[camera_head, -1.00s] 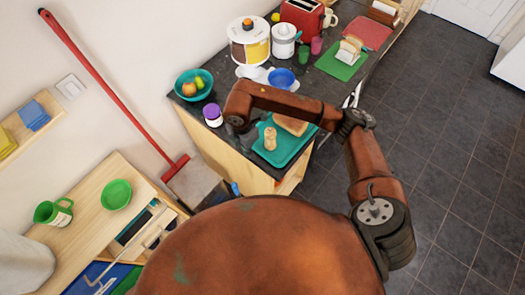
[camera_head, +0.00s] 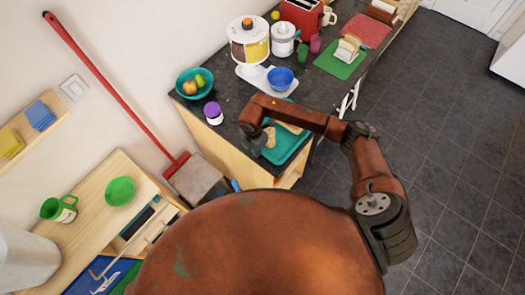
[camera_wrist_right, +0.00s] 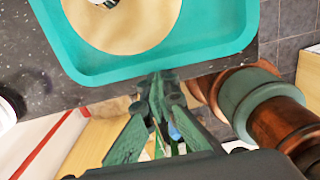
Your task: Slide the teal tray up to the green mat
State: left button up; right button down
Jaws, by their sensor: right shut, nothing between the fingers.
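The teal tray (camera_head: 279,156) lies on the dark counter near its front end, partly hidden under my right arm. It carries a tan item (camera_head: 270,138) and a flat brown one, and its rim fills the top of the wrist view (camera_wrist_right: 160,65). The green mat (camera_head: 334,66), with bread standing on it, lies farther back along the counter, apart from the tray. My right gripper (camera_wrist_right: 158,80) is shut and empty, its tips close to the tray's near rim; I cannot tell whether they touch. My left gripper is out of view.
A blue bowl (camera_head: 280,78) and a white canister (camera_head: 283,47) stand left of the path between tray and mat. A purple-lidded jar (camera_head: 213,112) and a teal fruit bowl (camera_head: 194,84) are to the left. The counter's right edge drops to the floor (camera_head: 440,150).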

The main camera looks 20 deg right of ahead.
jog(key=shift+a, duration=0.15)
jog(key=shift+w+d, duration=0.2)
jog(key=shift+d, duration=0.05)
jog(key=w+d+b, duration=0.3)
jog(key=w+d, duration=0.1)
jog(key=d, duration=0.3)
jog(key=w+d+b, duration=0.3)
jog(key=w+d, duration=0.1)
jog(key=d, duration=0.3)
jog(key=w+d+b, duration=0.3)
jog(key=w+d, duration=0.1)
jog(key=d, duration=0.3)
jog(key=shift+d+f, duration=0.15)
jog(key=shift+f, duration=0.1)
jog(key=shift+w+d+r, duration=0.1)
jog(key=shift+d+r, duration=0.05)
jog(key=shift+d, duration=0.25)
jog(key=shift+a, duration=0.1)
jog(key=s+a+p, duration=0.1)
jog(key=s+a+r+p, duration=0.1)
jog(key=a, duration=0.1)
jog(key=shift+a+r, duration=0.1)
jog(key=shift+a, duration=0.05)
notch_tip(320, 180, up, 9)
jog(key=shift+r+b, duration=0.1)
jog(key=shift+b, duration=0.5)
